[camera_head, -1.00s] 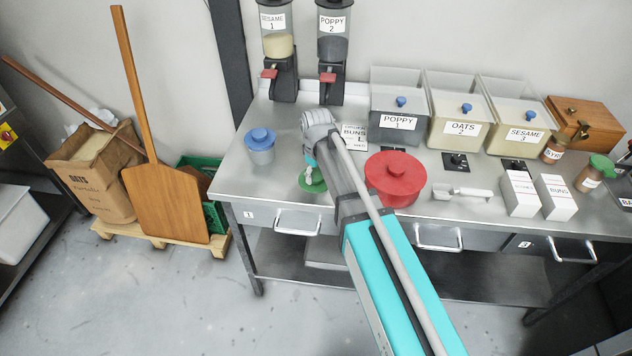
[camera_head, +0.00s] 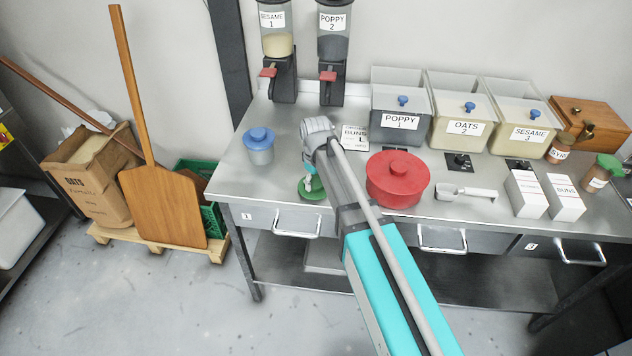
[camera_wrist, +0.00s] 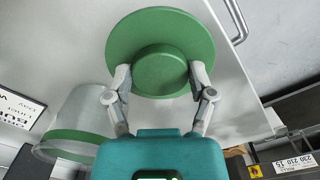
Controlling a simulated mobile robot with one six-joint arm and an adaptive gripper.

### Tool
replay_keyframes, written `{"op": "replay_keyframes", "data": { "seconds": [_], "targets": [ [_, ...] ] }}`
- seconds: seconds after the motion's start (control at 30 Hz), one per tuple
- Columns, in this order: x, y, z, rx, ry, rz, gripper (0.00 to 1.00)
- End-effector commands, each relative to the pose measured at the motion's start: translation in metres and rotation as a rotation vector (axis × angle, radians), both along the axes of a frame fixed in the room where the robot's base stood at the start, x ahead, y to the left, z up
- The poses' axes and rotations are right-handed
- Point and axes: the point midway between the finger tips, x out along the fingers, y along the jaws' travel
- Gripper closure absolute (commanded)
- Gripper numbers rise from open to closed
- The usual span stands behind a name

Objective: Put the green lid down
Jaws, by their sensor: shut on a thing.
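The green lid (camera_head: 313,188) is a round disc with a raised knob, near the front edge of the steel table, left of the red pot. In the wrist view the lid (camera_wrist: 160,25) lies face-on, and my gripper (camera_wrist: 160,80) is shut on its knob, one finger on each side. In the head view my gripper (camera_head: 310,178) is partly hidden by my arm. I cannot tell whether the lid touches the table. A pale container with a green band (camera_wrist: 78,112) is left of the lid in the wrist view; my arm seems to hide it in the head view.
A red lidded pot (camera_head: 395,185) stands right of my arm, a blue-lidded pot (camera_head: 259,150) to the left. A BUNS card (camera_head: 354,138) stands behind. Labelled bins (camera_head: 400,124) and dispensers (camera_head: 333,80) line the back. Bare tabletop (camera_head: 235,185) shows left of the lid.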

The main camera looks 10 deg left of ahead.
Motion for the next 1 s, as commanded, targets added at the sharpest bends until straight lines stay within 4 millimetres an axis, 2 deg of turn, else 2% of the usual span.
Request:
{"op": "replay_keyframes", "data": {
  "seconds": [0.1,0.13,0.27,0.3,0.77,1.0],
  "targets": [
    [0.000,0.000,-0.004,0.000,0.000,0.000,0.61],
    [0.000,0.000,-0.004,0.000,0.000,0.000,0.27],
    [0.000,0.000,-0.003,0.000,0.000,0.000,0.03],
    [0.000,0.000,-0.003,0.000,0.000,0.000,0.00],
    [0.000,0.000,-0.002,0.000,0.000,0.000,0.00],
    [0.000,0.000,0.006,0.000,0.000,0.000,0.00]
  ]
}}
